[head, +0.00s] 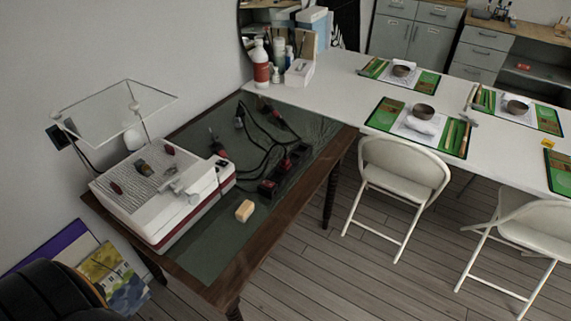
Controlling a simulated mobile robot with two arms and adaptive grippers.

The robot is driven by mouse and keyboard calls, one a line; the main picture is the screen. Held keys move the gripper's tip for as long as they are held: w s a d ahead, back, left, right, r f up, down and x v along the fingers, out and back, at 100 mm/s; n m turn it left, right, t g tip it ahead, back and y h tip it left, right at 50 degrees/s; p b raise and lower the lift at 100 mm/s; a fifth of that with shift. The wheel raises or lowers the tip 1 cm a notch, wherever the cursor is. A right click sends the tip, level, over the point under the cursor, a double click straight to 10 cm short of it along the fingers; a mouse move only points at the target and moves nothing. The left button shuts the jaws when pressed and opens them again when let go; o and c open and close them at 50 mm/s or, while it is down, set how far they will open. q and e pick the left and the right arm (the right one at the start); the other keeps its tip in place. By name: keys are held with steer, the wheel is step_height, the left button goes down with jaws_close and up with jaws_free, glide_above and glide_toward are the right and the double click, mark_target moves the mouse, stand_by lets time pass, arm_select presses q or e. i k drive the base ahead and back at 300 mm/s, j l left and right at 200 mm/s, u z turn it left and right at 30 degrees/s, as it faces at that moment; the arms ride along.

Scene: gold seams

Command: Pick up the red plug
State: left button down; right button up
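Several small black-and-red items with black cables lie on the dark green top of the wooden table (232,246). A black power strip (283,172) with red parts lies toward the table's right edge. The pieces are too small to tell which is the red plug, or whether any is plugged into the strip. Neither of my grippers is in view.
A white machine (165,190) with a clear raised cover fills the table's left side. A yellow sponge (245,210) lies near the front. A white table (335,90) with place settings adjoins behind. Folding chairs (400,175) stand right. Wooden floor (330,270) is open in front.

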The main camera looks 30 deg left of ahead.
mark_target(284, 164)
steer(key=i+l+u, duration=0.1)
steer(key=u, duration=0.3)
steer(key=i+l+u, duration=0.1)
steer(key=u, duration=0.3)
steer(key=i+l+u, duration=0.15)
steer(key=u, duration=0.3)
